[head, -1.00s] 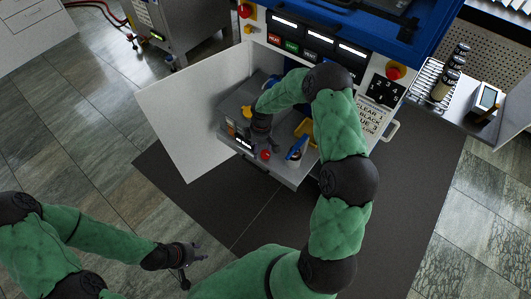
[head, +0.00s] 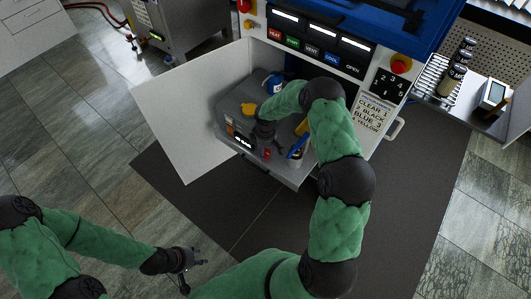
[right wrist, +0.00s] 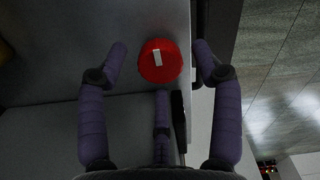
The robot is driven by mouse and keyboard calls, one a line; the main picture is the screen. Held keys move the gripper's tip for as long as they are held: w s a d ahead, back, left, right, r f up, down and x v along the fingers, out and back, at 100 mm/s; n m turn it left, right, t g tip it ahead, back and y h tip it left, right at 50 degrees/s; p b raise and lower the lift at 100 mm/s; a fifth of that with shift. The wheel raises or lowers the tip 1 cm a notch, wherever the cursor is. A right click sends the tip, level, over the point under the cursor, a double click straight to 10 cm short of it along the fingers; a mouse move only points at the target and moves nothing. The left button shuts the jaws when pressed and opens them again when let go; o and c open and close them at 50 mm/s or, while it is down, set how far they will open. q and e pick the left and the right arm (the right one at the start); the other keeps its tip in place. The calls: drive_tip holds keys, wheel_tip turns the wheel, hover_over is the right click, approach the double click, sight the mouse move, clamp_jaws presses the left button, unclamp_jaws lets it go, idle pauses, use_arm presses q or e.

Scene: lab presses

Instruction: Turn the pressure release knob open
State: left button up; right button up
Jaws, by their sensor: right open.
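The red round knob (right wrist: 160,60) with a white mark on its top sits on a grey surface in the right wrist view. In the head view the knob (head: 267,154) shows small at the front of the pull-out unit, just below my right gripper (head: 265,139). In the right wrist view my right gripper (right wrist: 160,52) is open, with a finger on each side of the knob and a third finger below it. Gaps show between the fingers and the knob. My left gripper (head: 192,272) has its fingers spread and is empty, low over the floor.
The grey unit (head: 232,103) carries a yellow part (head: 248,110), a blue container (head: 273,83) and a blue handle (head: 297,148) close right of the knob. An open white door (head: 180,115) stands to the left. The press panel (head: 313,50) is behind.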

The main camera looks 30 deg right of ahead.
drive_tip(key=shift+f, duration=0.35)
drive_tip(key=c, duration=1.2)
